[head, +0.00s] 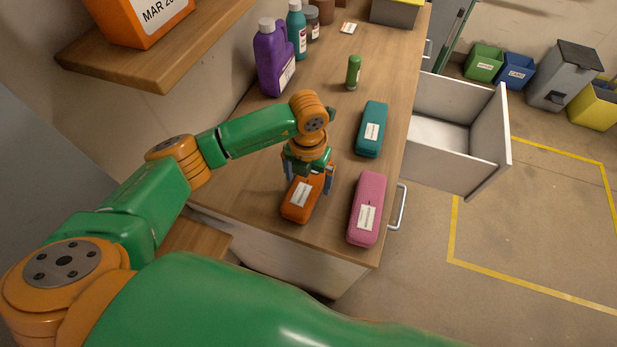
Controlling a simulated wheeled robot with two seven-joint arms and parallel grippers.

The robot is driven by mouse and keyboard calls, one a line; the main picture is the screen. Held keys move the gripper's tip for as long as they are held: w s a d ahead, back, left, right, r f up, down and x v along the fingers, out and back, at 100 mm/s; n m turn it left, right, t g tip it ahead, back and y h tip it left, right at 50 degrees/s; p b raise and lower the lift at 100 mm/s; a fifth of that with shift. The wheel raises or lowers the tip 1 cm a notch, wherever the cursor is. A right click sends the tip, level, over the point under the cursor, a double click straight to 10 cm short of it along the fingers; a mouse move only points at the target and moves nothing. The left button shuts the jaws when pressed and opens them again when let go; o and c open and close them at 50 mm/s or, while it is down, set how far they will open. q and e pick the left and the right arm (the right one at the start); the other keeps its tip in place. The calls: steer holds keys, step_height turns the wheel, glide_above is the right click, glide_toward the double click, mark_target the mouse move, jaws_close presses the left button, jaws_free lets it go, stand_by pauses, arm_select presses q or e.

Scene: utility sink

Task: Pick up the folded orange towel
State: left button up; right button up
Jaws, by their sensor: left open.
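An orange, soft-cornered oblong item (293,207) with a white label lies on the wooden counter near its front end. It is the only orange thing there, and it looks more like a case than a towel; I cannot tell its material. My left gripper (308,179) points down over the far part of it, with one finger on each side. The jaws are open. The gripper hides that far part, and I cannot tell whether the fingers touch it. My right gripper is not in view.
A pink case (369,193) lies close to the right, and a teal case (372,128) behind it. A green tube (353,72), a purple jug (271,60) and a teal bottle (297,32) stand farther back. An open drawer (490,150) juts out right. A wooden shelf (165,62) overhangs upper left.

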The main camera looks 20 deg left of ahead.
mark_target(307, 182)
arm_select(q)
step_height(307, 182, down, 2)
steer(key=shift+a+f, duration=0.1)
steer(key=shift+w+a+f, duration=0.15)
steer(key=shift+w+f, duration=0.15)
steer(key=shift+w, duration=0.2)
steer(key=shift+s+r, duration=0.2)
steer(key=shift+s, duration=0.05)
steer(key=c, duration=1.2)
steer(key=shift+w, duration=0.1)
steer(key=shift+c, duration=0.2)
